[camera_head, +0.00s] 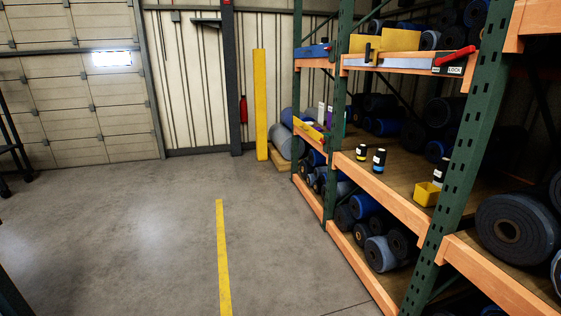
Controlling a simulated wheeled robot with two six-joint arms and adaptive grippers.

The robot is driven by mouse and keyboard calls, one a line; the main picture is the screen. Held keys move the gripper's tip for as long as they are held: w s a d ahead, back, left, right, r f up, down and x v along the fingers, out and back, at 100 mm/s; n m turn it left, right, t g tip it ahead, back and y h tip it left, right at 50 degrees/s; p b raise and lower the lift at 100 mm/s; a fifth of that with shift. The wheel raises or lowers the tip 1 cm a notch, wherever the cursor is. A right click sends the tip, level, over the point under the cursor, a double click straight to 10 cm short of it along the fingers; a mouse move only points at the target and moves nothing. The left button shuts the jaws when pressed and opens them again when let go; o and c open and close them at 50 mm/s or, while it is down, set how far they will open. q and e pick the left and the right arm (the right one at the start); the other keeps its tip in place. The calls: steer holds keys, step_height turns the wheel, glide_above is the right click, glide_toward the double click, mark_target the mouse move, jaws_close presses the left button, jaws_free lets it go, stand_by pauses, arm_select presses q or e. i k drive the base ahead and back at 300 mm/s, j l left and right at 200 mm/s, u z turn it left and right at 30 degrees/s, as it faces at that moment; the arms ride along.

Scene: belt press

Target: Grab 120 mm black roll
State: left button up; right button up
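Several black and dark rolls lie on the rack at the right. A large dark grey roll (503,230) lies at the right edge with its brown core facing me. Smaller black rolls lie on the lower shelf, one (402,243) beside a grey roll (379,254). More dark rolls (375,107) sit in shadow at the back of the middle shelf. I cannot read any widths, so I cannot tell which roll is the 120 mm one. Neither of my grippers is in view.
The green rack upright (460,140) and orange beams (385,196) border the shelves. Small bottles (379,160) and a yellow bin (427,194) stand near the middle shelf's front. Concrete floor (120,225) with a yellow line (222,255) is clear left of the rack.

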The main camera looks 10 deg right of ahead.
mark_target(362, 150)
steer(key=i+z, duration=0.2)
steer(key=i, duration=0.25)
steer(key=i+j+z, duration=0.25)
steer(key=i, duration=0.25)
steer(key=i+j+z, duration=0.2)
steer(key=i, duration=0.25)
steer(key=i+j+z, duration=0.2)
steer(key=i, duration=0.2)
steer(key=i+j+z, duration=0.85)
steer(key=j, duration=0.3)
